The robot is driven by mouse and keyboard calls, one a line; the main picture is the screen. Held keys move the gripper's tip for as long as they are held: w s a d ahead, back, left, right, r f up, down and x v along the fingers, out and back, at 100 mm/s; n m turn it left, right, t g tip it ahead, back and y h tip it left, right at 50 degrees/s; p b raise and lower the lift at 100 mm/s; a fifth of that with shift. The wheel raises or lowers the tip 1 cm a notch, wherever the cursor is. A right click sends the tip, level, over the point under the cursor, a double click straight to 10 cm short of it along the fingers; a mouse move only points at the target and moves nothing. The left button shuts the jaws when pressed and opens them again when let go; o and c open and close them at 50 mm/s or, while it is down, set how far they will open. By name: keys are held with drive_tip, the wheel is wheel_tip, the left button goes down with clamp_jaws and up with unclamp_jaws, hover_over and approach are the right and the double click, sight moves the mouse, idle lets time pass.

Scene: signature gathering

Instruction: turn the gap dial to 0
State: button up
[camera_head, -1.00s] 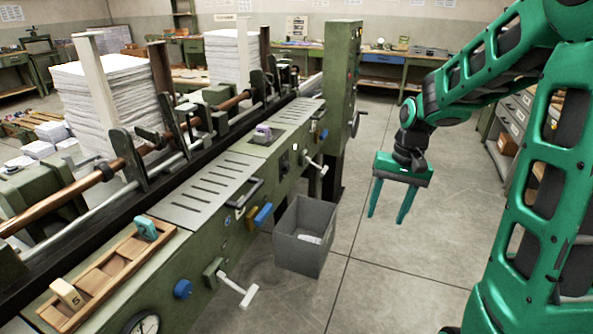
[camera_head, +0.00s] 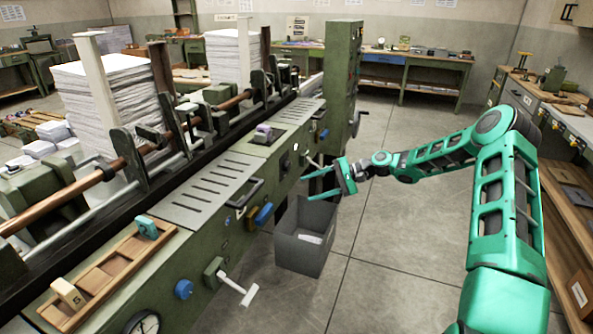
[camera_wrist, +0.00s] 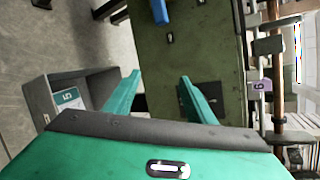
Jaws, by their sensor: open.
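The green machine (camera_head: 205,270) runs along the left, with several knobs and handles on its side. Blue knobs (camera_head: 183,289) and a T-handled crank (camera_head: 240,288) sit along the side. A small white disc (camera_head: 295,147) is farther back. I cannot tell which is the gap dial, and no markings are readable. My gripper (camera_head: 309,186) is open and empty, its fingers pointing left at the machine's side above the bin. In the wrist view my gripper (camera_wrist: 161,75) faces the green panel, apart from it.
A grey bin (camera_head: 307,236) stands on the floor below my gripper; in the wrist view the bin (camera_wrist: 36,103) holds a teal card numbered 5. A tall green cabinet (camera_head: 343,80) rises behind. The floor to the right is clear.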

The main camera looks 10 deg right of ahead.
sight(290, 167)
drive_tip(key=w+d+r+m+t+y, duration=0.2)
drive_tip(key=w+d+m+t+y, duration=0.15)
drive_tip(key=w+d+t, duration=0.2)
drive_tip(key=shift+g, duration=0.25)
drive_tip(key=x, duration=0.7)
drive_tip(key=w+x, duration=0.1)
drive_tip(key=x, duration=0.2)
drive_tip(key=shift+w+f, duration=0.15)
drive_tip(key=shift+f, duration=0.25)
